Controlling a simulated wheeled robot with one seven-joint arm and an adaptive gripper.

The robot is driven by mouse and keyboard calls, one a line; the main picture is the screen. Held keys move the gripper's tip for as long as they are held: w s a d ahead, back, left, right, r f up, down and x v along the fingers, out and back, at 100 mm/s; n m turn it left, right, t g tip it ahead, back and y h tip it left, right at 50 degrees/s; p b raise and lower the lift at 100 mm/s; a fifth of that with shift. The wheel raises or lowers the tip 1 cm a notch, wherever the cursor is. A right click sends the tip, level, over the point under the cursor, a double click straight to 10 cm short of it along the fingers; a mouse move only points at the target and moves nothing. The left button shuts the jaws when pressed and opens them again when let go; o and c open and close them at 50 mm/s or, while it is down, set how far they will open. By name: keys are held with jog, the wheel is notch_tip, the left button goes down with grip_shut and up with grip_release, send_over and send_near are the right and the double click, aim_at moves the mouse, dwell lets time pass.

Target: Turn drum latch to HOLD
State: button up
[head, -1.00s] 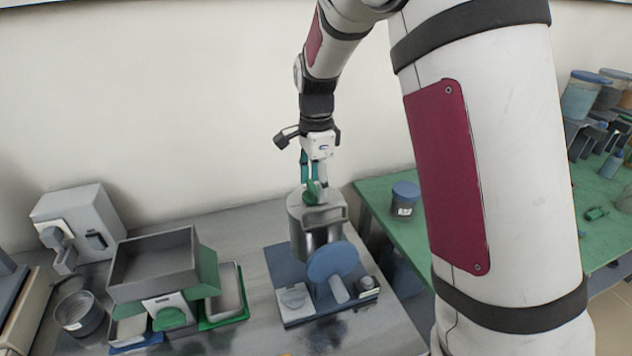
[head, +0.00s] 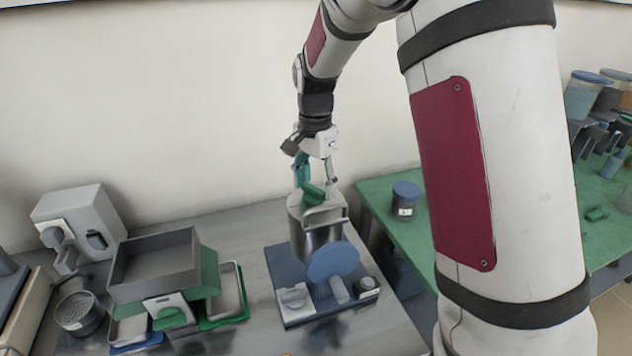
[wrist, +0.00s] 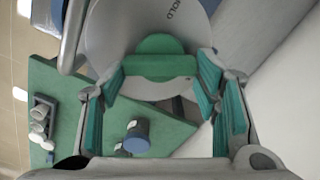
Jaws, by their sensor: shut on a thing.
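The metal drum (head: 318,238) stands on a blue base (head: 283,262), with a blue disc (head: 333,261) on its near side. A green drum latch (head: 313,192) sits on its top. In the wrist view the green latch (wrist: 160,58) is a bar on a round hub on the grey drum top (wrist: 115,38). The word HOLD (wrist: 182,9) is marked beyond the bar, near the top edge. My gripper (head: 316,182) points down from above the drum. Its teal-padded fingers (wrist: 160,76) are shut on the two ends of the latch bar.
A grey tray on a green stand (head: 155,270), a round sieve (head: 78,313) and a grey device (head: 78,222) stand left on the metal bench (head: 240,235). A blue-lidded jar (head: 404,198) stands on the green table (head: 385,232) at right. The wall is close behind.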

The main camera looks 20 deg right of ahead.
aim_at(312, 185)
jog(key=n, duration=0.6)
jog(key=shift+w+a, duration=0.1)
jog(key=n, duration=0.6)
jog(key=shift+a, duration=0.15)
dwell(0.5)
jog(key=o, duration=1.1)
jog(key=shift+o, duration=0.2)
notch_tip(312, 185, up, 12)
jog(key=shift+w, duration=0.1)
